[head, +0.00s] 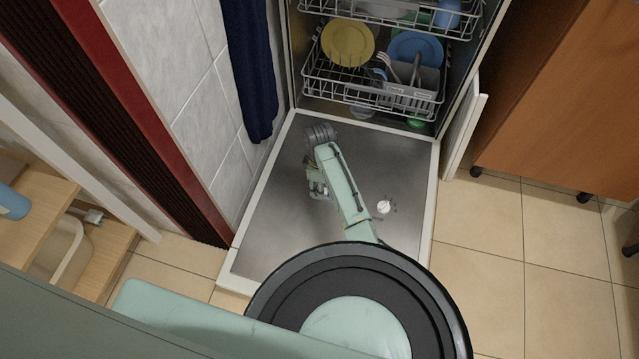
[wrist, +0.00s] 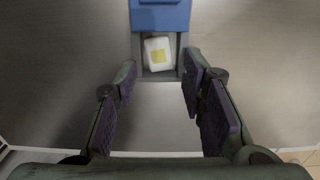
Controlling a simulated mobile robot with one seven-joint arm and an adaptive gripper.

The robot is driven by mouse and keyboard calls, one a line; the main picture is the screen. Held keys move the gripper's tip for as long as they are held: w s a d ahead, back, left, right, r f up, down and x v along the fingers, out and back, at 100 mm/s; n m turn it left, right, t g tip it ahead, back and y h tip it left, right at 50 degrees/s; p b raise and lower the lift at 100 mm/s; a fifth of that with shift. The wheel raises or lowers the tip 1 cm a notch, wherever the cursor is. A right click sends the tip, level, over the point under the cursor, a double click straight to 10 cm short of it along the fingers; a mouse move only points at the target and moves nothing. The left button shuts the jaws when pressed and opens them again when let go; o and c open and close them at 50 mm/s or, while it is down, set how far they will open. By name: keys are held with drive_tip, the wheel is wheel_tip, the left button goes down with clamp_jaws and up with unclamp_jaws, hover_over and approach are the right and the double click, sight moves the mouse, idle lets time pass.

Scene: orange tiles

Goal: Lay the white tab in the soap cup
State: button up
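The white tab (wrist: 150,64), with a yellow square on its face, lies slightly turned inside the grey soap cup (wrist: 139,72) in the wrist view. A blue lid (wrist: 160,18) sits at the cup's far edge, leaving the cup uncovered around the tab. My gripper (wrist: 160,73) is open, its two fingers apart on either side of the cup's near end, with nothing between the pads. In the head view my gripper (head: 317,187) is low over the open dishwasher door (head: 285,225). The tab and cup cannot be made out there.
A white round cap (head: 383,206) sits on the door right of my arm. Behind are the lower rack (head: 325,78) with plates and cutlery, and the upper rack (head: 400,15). A tiled wall with a dark blue towel (head: 250,70) is close on the left; an orange-brown cabinet (head: 555,110) stands right.

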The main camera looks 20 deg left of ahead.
drive_tip(key=shift+o, duration=0.4)
wheel_tip(320, 180, up, 12)
idle(0.4)
idle(0.4)
